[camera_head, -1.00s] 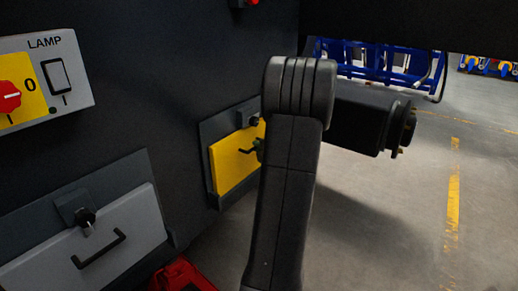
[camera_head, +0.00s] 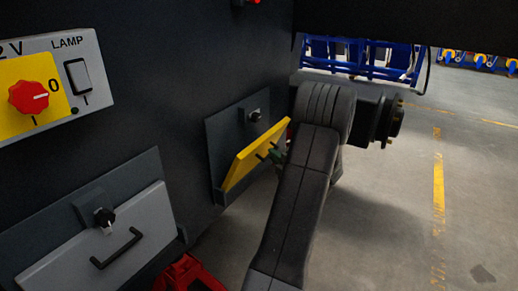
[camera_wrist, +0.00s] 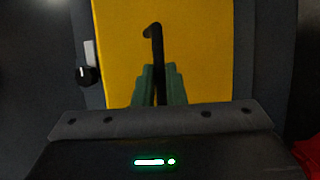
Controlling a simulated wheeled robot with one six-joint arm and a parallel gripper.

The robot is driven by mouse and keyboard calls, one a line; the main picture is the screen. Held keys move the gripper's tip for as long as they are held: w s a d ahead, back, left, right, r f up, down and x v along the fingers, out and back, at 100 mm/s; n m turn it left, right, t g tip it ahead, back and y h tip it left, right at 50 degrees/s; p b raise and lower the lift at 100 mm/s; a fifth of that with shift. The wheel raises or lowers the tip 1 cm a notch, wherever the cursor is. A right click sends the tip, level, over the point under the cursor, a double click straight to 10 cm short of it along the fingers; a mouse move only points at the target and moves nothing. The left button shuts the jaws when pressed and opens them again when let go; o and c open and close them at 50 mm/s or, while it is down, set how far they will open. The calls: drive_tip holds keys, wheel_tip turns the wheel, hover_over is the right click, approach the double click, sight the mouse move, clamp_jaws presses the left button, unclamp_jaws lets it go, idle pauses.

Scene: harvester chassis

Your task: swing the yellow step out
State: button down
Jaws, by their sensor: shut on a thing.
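The yellow step (camera_head: 252,154) is a flat panel on the dark chassis wall, tilted outward at its top from its dark frame. It fills the middle of the wrist view (camera_wrist: 195,50). A black bar handle (camera_wrist: 153,45) stands on its face. My gripper (camera_wrist: 158,88), with green fingers, is shut on this handle. In the head view my gripper (camera_head: 277,156) is small and partly hidden behind my arm. A black knob latch (camera_head: 255,115) sits on the frame above the step; it also shows at the left in the wrist view (camera_wrist: 88,75).
A grey panel (camera_head: 105,240) with a handle and a knob is at the lower left. Above it is a lamp switch box (camera_head: 50,85) with a red rotary knob. A red object (camera_head: 185,273) lies low beside the chassis. Open floor extends to the right.

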wheel_tip(320, 180, down, 17)
drive_tip(key=s+d+m+t+y+b, duration=0.1)
drive_tip(key=m+t+b, duration=0.2)
drive_tip(key=t+b, duration=0.1)
drive_tip(key=shift+s+d+t+y, duration=0.3)
drive_tip(key=shift+d+t+y, duration=0.1)
drive_tip(key=shift+t, duration=0.2)
drive_tip(key=c, duration=1.9)
unclamp_jaws()
drive_tip(key=shift+f, duration=0.1)
drive_tip(key=o, duration=0.4)
drive_tip(key=shift+w+a+f, duration=0.1)
drive_tip(key=shift+a, duration=0.1)
drive_tip(key=shift+d, duration=0.15)
